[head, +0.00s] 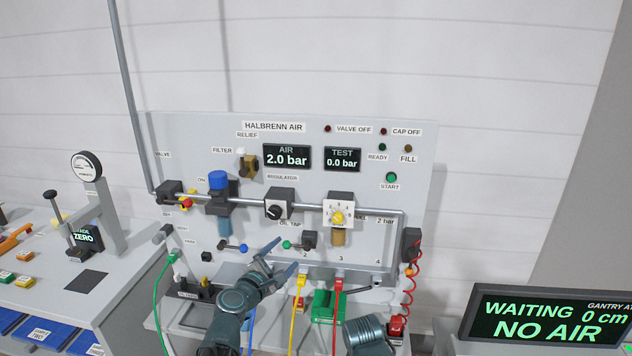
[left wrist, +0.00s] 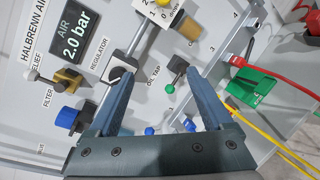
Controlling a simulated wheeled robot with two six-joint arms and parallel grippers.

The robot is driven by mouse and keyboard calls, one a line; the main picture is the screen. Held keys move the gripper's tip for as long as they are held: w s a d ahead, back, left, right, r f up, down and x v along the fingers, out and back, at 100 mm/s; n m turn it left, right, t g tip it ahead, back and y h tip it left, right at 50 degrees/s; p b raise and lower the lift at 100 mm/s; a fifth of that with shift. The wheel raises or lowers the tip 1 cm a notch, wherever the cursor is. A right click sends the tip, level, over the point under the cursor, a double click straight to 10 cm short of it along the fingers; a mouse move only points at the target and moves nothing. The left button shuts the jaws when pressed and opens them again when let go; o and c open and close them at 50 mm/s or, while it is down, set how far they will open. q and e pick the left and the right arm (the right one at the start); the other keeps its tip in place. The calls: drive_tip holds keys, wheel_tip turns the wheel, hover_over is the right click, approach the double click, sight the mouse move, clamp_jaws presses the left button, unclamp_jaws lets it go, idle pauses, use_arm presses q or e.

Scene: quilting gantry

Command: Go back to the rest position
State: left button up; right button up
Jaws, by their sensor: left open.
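My left gripper (head: 286,253) is in front of the lower middle of the pneumatic panel (head: 420,150) in the head view. Its blue-grey fingers are spread with nothing between them. In the left wrist view the open fingers (left wrist: 160,76) point at the panel between the regulator knob (left wrist: 122,76) and the green-knobbed oil tap (left wrist: 172,88). The regulator (head: 279,206) and oil tap (head: 299,243) also show in the head view. I cannot tell whether a finger touches the panel. Part of my right arm shows at the bottom of the head view, but its gripper does not.
Red (head: 338,310) and yellow (head: 297,312) hoses and a green block (head: 322,303) are below the panel, near my left gripper. A green hose (head: 157,295) hangs left. A gauge stand (head: 93,200) stands on the left bench. A screen (head: 545,318) reads NO AIR.

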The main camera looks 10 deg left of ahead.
use_arm(q)
drive_tip(key=s+d+f+m+g+h, duration=0.2)
drive_tip(key=s+d+f+m+g, duration=0.35)
drive_tip(key=m, duration=0.45)
drive_tip(key=s+a+f+m+g+y, duration=0.3)
drive_tip(key=s+f+m+g, duration=0.2)
drive_tip(key=s+f+m, duration=0.15)
drive_tip(key=s+a+f+m+g+y, duration=0.3)
drive_tip(key=s+f+m+g+y, duration=0.15)
drive_tip(key=s+f+m, duration=0.2)
drive_tip(key=s+d+f+m+b, duration=0.1)
drive_tip(key=s+d, duration=0.2)
drive_tip(key=d, duration=0.2)
drive_tip(key=s+d+f+m+g+b, duration=0.1)
drive_tip(key=s+d+f+m, duration=0.1)
drive_tip(key=d, duration=0.3)
drive_tip(key=shift+s+d+f+y+b, duration=0.3)
drive_tip(key=shift+s+y+b, duration=0.05)
drive_tip(key=shift+s+b, duration=0.05)
